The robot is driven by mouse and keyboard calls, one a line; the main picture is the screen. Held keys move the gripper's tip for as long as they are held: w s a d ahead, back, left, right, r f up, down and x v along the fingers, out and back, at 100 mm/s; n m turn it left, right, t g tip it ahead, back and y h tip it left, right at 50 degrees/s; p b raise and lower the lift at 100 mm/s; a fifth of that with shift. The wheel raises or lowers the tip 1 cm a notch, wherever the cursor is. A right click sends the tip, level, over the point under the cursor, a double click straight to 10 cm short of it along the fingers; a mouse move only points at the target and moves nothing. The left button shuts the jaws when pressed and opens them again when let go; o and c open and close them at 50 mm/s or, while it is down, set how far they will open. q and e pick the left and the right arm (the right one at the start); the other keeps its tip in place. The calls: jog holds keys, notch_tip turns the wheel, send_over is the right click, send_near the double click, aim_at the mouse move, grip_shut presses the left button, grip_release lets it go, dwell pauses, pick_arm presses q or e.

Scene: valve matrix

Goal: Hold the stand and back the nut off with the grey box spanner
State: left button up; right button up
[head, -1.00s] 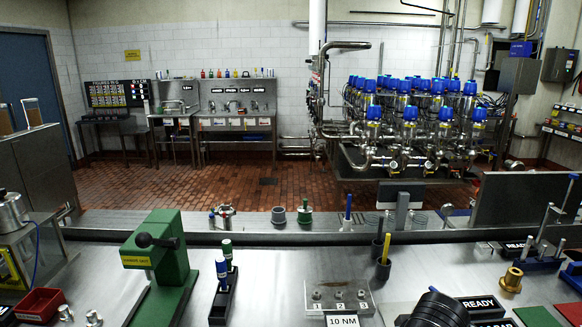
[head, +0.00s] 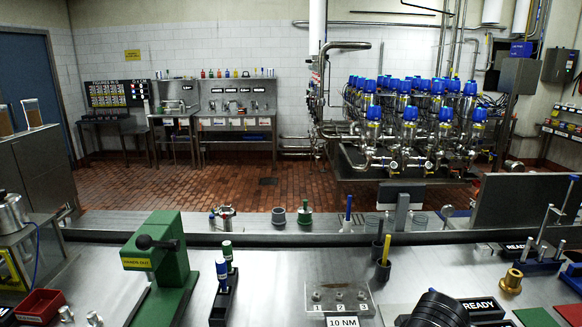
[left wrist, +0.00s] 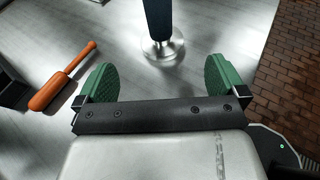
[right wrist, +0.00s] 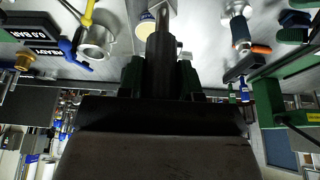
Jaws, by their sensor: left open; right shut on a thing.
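In the left wrist view, my left gripper (left wrist: 158,84) is open, with its two green pads wide apart and nothing between them. A stand with a dark upright column (left wrist: 157,16) and a round shiny metal base (left wrist: 163,48) is just beyond the pads, in line with the gap and not gripped. In the right wrist view, my right gripper (right wrist: 160,78) is shut on a dark grey tube, which looks like the grey box spanner (right wrist: 159,52). The spanner sticks out beyond the green pads. I cannot make out the nut. Neither gripper shows clearly in the head view.
An orange-handled tool (left wrist: 62,78) lies left of the stand. The bench also holds a green press-like fixture (head: 165,262), a clear plate numbered 1 to 3 (head: 340,297), a brass fitting (head: 511,281) and a red bin (head: 40,305).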

pick_arm(q)
jog(key=b+x, duration=0.2)
jog(key=x, duration=0.5)
jog(key=shift+w+d+f+b, duration=0.15)
jog(key=shift+w+d+b, duration=0.15)
jog(key=shift+b, duration=0.1)
pick_arm(e)
notch_tip(320, 180, down, 3)
jog(key=shift+r, duration=0.1)
pick_arm(q)
jog(key=shift+x, duration=0.95)
pick_arm(e)
jog(key=shift+f, duration=0.3)
pick_arm(q)
jog(key=shift+s, duration=0.1)
jog(key=c, duration=0.7)
